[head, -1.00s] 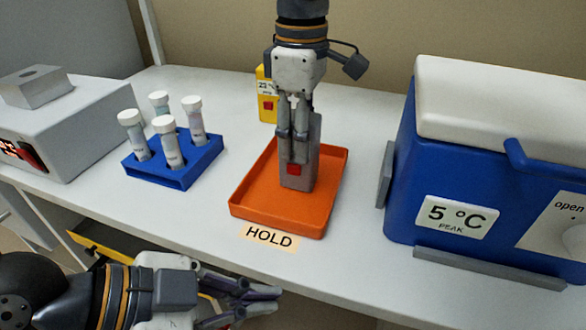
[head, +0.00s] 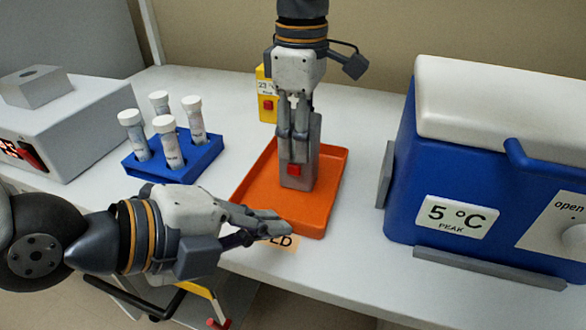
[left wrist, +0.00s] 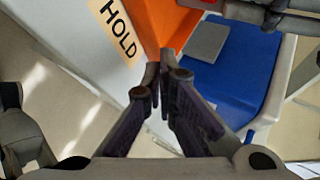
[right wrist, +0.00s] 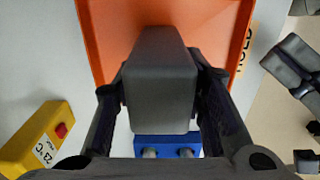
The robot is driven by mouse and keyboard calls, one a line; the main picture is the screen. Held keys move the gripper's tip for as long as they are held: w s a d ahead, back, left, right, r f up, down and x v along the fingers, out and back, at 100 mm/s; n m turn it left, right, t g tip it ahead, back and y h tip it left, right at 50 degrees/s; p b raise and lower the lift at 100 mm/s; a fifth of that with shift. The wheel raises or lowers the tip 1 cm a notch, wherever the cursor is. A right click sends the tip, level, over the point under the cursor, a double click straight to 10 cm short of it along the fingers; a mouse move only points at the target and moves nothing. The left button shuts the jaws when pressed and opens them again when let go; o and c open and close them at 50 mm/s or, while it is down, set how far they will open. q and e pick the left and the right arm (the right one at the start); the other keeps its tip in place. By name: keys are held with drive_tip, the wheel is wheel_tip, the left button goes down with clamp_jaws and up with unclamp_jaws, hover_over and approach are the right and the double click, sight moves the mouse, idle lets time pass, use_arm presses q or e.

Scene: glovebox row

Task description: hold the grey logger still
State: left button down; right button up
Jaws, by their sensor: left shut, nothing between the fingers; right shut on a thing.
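The grey logger (head: 297,175) stands upright in the orange tray (head: 334,170), with a red square on its front. My right gripper (head: 292,132) comes down from above and is shut on the logger's upper part. In the right wrist view the logger (right wrist: 160,80) sits between both fingers, with the tray (right wrist: 100,45) beneath it. My left gripper (head: 285,228) is shut and empty in front of the tray's near edge, apart from the logger. It partly covers the HOLD label (head: 284,241). The left wrist view shows its fingertips (left wrist: 163,70) together.
A blue rack (head: 172,170) with several white-capped tubes stands left of the tray. A grey device (head: 60,125) is further left. A blue cooler (head: 455,180) with a white lid stands right. A yellow logger (head: 266,95) is behind my right gripper.

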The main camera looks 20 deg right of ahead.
use_arm(q)
drive_tip(key=w+d, duration=0.1)
drive_tip(key=w, duration=0.1)
drive_tip(key=w+d, duration=0.1)
drive_tip(key=w, duration=0.1)
drive_tip(key=w+d, duration=0.2)
drive_tip(key=shift+d, duration=0.1)
drive_tip(key=shift+w, duration=0.1)
idle(1.3)
drive_tip(key=shift+w+d, duration=0.2)
drive_tip(key=shift+w, duration=0.05)
drive_tip(key=shift+w+d, duration=0.3)
drive_tip(key=shift+w, duration=0.15)
idle(0.9)
drive_tip(key=shift+s, duration=0.1)
drive_tip(key=shift+s+a, duration=0.55)
drive_tip(key=shift+s, duration=0.15)
drive_tip(key=shift+s+a, duration=0.7)
drive_tip(key=shift+s, duration=0.35)
drive_tip(key=shift+s+a, duration=0.7)
drive_tip(key=shift+s, duration=0.3)
